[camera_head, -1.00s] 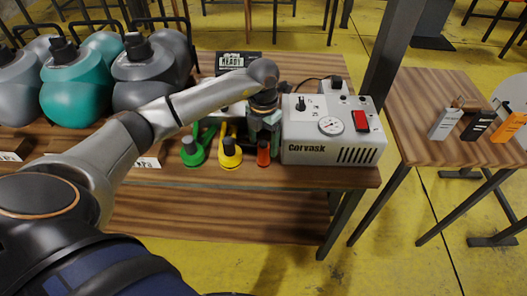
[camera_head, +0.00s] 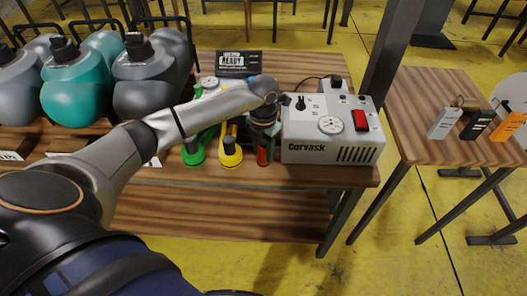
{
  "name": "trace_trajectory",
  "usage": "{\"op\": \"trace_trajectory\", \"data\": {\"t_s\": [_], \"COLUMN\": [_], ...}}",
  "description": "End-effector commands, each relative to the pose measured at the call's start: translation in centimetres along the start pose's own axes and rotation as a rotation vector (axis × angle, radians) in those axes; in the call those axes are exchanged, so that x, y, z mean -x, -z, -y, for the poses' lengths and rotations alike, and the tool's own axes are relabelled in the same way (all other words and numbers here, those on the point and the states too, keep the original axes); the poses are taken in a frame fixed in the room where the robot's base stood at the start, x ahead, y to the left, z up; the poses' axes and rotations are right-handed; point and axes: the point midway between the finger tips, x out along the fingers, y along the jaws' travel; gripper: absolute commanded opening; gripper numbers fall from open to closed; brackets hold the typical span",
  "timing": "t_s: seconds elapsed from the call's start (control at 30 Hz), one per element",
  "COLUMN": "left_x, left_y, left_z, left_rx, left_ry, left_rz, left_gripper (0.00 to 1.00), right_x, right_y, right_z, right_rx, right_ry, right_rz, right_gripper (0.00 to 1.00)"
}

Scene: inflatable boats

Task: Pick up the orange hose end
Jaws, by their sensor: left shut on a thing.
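The orange hose end (camera_head: 263,154) is upright at the front edge of the wooden table, just left of the white pump box. My left gripper (camera_head: 264,138) is above it, pointing down, and is shut on its upper part. The gripper and wrist hide the top of the hose end. A yellow hose end (camera_head: 230,155) and a green hose end (camera_head: 193,152) stand to its left. My right gripper is not in view.
The white Corvask pump box (camera_head: 331,132) stands close to the right of my gripper. A black READY sign (camera_head: 239,64) is behind. Grey and teal inflatables (camera_head: 73,88) fill the table's left. A side table (camera_head: 430,90) at right holds several tags.

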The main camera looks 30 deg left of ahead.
Motion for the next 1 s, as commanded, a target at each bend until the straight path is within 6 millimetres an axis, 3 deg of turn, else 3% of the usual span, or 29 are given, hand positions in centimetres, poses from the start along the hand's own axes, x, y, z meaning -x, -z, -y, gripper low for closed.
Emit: {"op": "trace_trajectory", "data": {"t_s": [0.03, 0.2, 0.67, 0.9, 1.0], "left_x": [0.0, 0.0, 0.3, 2.9, 4.3], "left_y": [0.0, 0.0, -0.1, -0.1, 0.9], "left_z": [0.0, 0.0, 0.0, -0.1, 0.3], "left_rx": [0.000, 0.000, 0.000, 0.000, -0.002], "left_ry": [0.000, 0.000, 0.000, -0.002, -0.001], "left_rz": [0.000, 0.001, 0.002, 0.006, 0.004], "left_gripper": [0.19, 0.00, 0.00, 0.00, 0.00], "right_x": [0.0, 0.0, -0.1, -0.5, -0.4], "right_y": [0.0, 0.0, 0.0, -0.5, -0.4], "right_z": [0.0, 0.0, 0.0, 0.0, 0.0], "right_rx": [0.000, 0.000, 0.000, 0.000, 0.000], "right_ry": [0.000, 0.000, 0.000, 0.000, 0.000], "right_rz": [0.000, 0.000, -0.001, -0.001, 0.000], "right_gripper": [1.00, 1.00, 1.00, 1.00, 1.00]}}
